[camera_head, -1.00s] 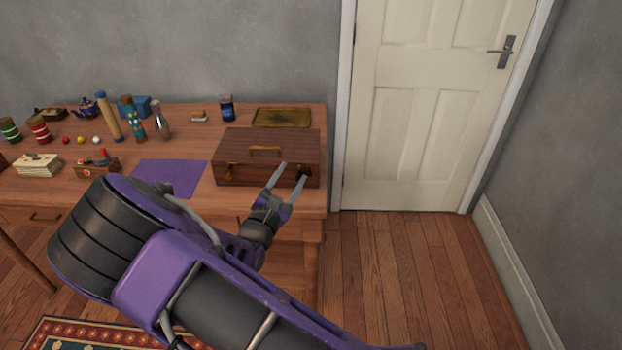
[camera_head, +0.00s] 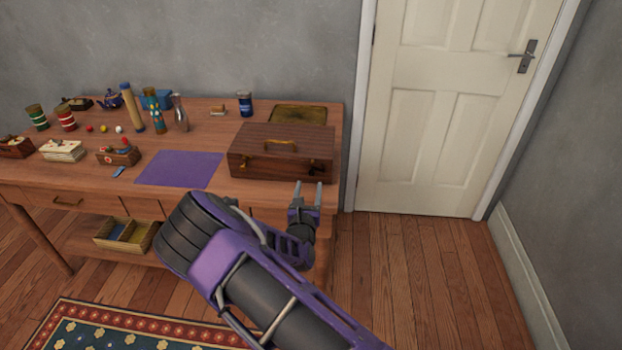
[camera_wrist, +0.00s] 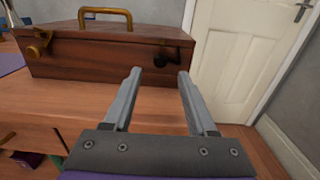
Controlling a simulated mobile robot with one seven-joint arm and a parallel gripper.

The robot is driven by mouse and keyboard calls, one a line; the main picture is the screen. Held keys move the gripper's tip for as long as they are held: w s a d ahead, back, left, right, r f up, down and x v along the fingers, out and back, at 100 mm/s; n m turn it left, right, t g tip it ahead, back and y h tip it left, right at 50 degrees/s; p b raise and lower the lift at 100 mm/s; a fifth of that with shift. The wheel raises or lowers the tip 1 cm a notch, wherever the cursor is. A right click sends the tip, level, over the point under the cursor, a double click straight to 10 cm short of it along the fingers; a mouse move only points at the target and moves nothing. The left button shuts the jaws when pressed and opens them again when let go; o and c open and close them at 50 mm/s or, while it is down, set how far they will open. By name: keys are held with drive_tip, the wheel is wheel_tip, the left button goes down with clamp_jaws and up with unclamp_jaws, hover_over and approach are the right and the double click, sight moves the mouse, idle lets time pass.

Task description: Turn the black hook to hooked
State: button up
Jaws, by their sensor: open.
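The black hook (camera_wrist: 161,60) is on the right part of the front face of a brown wooden case (camera_head: 262,166). In the wrist view it is a small dark piece near the case's right end; I cannot tell whether it is hooked. A brass catch (camera_wrist: 38,45) sits at the left of the same face, and a brass handle (camera_wrist: 105,13) stands on the lid. The lid looks closed. My gripper (camera_wrist: 155,75) is open and empty, in front of the case's right end and apart from it. Its fingers point toward the case below the hook.
The case stands at the right end of a wooden table (camera_head: 205,140). A purple mat (camera_head: 180,169) lies left of it, with a blue cup (camera_head: 245,104) and brass tray (camera_head: 298,114) behind. Several bottles and boxes fill the left side. A door (camera_head: 450,110) is at the right.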

sight(311, 174)
drive_tip(key=w, duration=0.5)
drive_tip(key=shift+w+d+b, duration=0.1)
drive_tip(key=shift+w+b, duration=0.2)
drive_tip(key=shift+w, duration=0.05)
clamp_jaws()
